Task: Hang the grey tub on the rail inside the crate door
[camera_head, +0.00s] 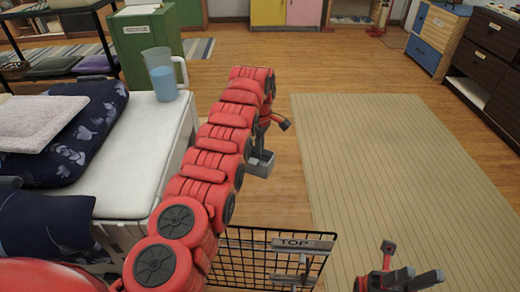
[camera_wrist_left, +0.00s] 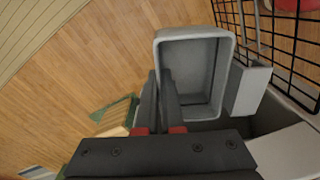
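The grey tub (camera_head: 261,164) hangs below my left gripper (camera_head: 264,140), off the floor and beyond the wire crate door (camera_head: 235,262). In the left wrist view, the tub (camera_wrist_left: 205,75) has its open mouth facing the camera. My left gripper (camera_wrist_left: 160,82) is shut on the tub's near side wall, one finger on each side. The black wire door (camera_wrist_left: 285,50) is close by at the right, with a light grey bar and plate (camera_wrist_left: 248,90) beside the tub. My right gripper (camera_head: 412,277) is low in the head view, empty and apparently open, partly cut off.
A white bench (camera_head: 135,150) with dark cushions stands at the left, holding a jug of blue liquid (camera_head: 164,80). A beige rug (camera_head: 390,160) covers clear floor at the right.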

